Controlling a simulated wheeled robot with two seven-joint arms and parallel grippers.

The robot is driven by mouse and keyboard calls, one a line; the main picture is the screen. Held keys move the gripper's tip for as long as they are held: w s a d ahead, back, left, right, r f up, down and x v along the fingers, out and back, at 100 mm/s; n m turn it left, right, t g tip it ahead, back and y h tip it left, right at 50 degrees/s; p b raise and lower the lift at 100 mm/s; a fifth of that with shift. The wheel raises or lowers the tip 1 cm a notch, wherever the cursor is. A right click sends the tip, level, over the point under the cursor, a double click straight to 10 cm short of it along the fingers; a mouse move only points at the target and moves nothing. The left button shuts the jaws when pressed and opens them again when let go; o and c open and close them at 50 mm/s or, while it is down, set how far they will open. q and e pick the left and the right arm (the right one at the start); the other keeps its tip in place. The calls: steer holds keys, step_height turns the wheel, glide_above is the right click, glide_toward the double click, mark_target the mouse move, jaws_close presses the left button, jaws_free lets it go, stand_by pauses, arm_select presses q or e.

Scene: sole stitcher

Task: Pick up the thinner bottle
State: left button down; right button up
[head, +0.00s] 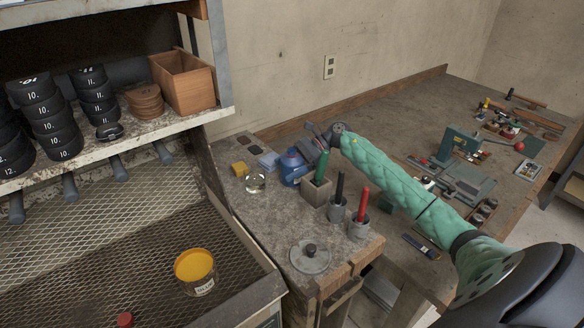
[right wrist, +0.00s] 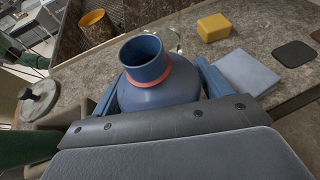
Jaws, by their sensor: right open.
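A blue bottle (head: 292,168) with a round body and open neck stands on the workbench (head: 262,212), left of the square holder. In the right wrist view the bottle (right wrist: 158,92) has a narrow neck with a red-orange ring. My right gripper (head: 304,147) reaches over the bench to the bottle from the back right. In the right wrist view the right gripper's (right wrist: 155,80) fingers are open, one on each side of the bottle body. Whether they touch it cannot be told. The lower part of the bottle is hidden by the gripper in that view. My left gripper is out of view.
A square holder (head: 316,192) with a green-handled tool stands close right of the bottle. Cups with a black handle (head: 339,188) and a red handle (head: 362,205) stand nearby. A yellow block (head: 240,168), light blue cloth (head: 268,160) and glass jar (head: 256,183) lie left.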

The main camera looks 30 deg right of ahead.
steer(key=shift+c, duration=0.5)
steer(key=c, duration=0.7)
steer(key=shift+r, duration=0.15)
